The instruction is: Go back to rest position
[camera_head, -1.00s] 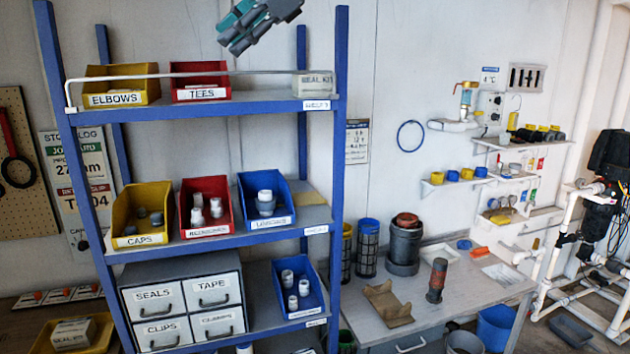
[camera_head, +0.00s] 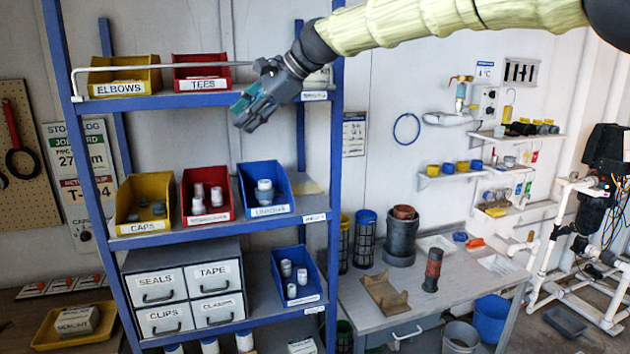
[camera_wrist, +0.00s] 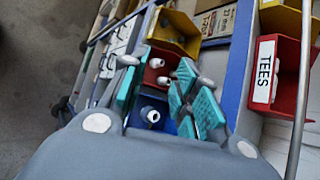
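My gripper (camera_head: 243,112) is in front of the blue shelf rack, just below the top shelf and above the blue unions bin (camera_head: 268,208). In the wrist view my gripper (camera_wrist: 160,95) has its teal-padded fingers spread, with nothing held between them. Beyond the gap show the blue bin (camera_wrist: 151,110) with a white fitting and the red reducers bin (camera_wrist: 168,65). My arm reaches in from the upper right and hides part of the seal kit box (camera_head: 318,80).
The top shelf holds the yellow elbows bin (camera_head: 122,74) and red tees bin (camera_head: 201,72) behind a white rail (camera_head: 160,66). Grey drawers (camera_head: 185,290) stand lower.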

